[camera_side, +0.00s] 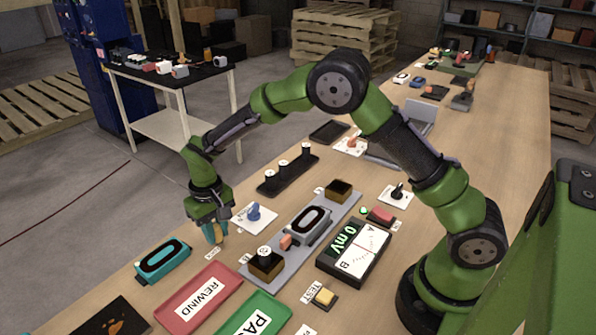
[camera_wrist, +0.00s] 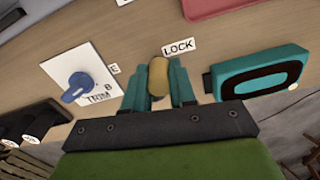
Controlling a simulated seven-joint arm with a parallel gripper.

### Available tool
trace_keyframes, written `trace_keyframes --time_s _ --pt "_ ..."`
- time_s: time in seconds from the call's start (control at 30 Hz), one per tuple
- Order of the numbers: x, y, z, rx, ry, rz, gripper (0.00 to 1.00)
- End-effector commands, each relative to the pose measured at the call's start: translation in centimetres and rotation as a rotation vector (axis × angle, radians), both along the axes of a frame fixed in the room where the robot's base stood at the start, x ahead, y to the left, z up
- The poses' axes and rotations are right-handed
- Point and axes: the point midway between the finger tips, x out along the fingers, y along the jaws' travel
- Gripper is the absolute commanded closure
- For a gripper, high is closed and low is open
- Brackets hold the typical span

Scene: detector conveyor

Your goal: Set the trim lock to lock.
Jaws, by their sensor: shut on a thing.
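My gripper (camera_wrist: 158,88) has its teal fingers shut on a tan, rounded handle (camera_wrist: 158,72), which appears to be the trim lock's lever. The handle lies between a white LOCK label (camera_wrist: 178,47) and a partly hidden label ending in E (camera_wrist: 113,69). It looks nearer the LOCK label. The lever's base is hidden by the fingers. In the side view my gripper (camera_side: 212,232) points down at the table beside the white trim plate (camera_side: 262,222). The blue trim knob (camera_wrist: 76,88) on that plate is apart from my fingers.
A teal device with a black oval (camera_wrist: 262,74) lies right of my gripper in the wrist view. A grey rail with a detector (camera_side: 307,224) and a 0 mV meter (camera_side: 352,255) stand to the right.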

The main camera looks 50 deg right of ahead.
Motion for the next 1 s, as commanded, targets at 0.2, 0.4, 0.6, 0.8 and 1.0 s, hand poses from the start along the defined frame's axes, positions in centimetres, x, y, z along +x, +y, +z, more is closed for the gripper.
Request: trace_keyframes --time_s 0.2,0.4,0.6,0.8,1.0 --pt "0.1 0.1 0.1 0.003 -0.003 -0.002 1.00" --pt "0.1 0.1 0.1 0.003 -0.003 -0.001 0.50" --pt "0.0 0.1 0.0 0.002 -0.002 0.000 0.49" --pt "0.1 0.1 0.8 0.002 -0.004 0.001 0.49" --pt "0.2 0.1 4.5 0.003 -0.008 0.001 0.49"
